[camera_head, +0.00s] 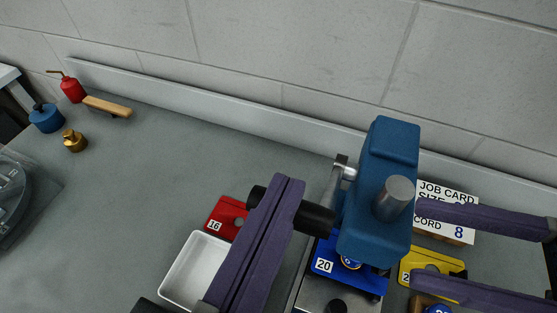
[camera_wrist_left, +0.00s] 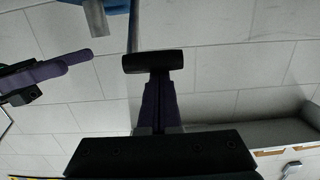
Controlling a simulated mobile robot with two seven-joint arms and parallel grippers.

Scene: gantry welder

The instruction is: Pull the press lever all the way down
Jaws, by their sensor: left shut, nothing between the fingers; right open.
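The blue press (camera_head: 378,190) stands right of centre with a grey round ram top. Its lever is a grey bar (camera_head: 331,192) from the press's left side, ending in a black handle (camera_head: 314,217) that lies crosswise. In the left wrist view the handle (camera_wrist_left: 152,61) is just past the fingertips. My left gripper (camera_head: 288,182) is shut and empty, its purple fingers crossing in front of the handle and hiding its middle. I cannot tell whether they touch. My right gripper (camera_head: 435,240) is open, right of the press; its fingers also show in the left wrist view (camera_wrist_left: 50,75).
A red plate marked 16 (camera_head: 224,212) and a white tray (camera_head: 180,268) lie left of the press. A blue plate marked 20 (camera_head: 325,262) is under it. A yellow plate (camera_head: 425,260) and job card (camera_head: 458,190) are at right. The bench's left middle is clear.

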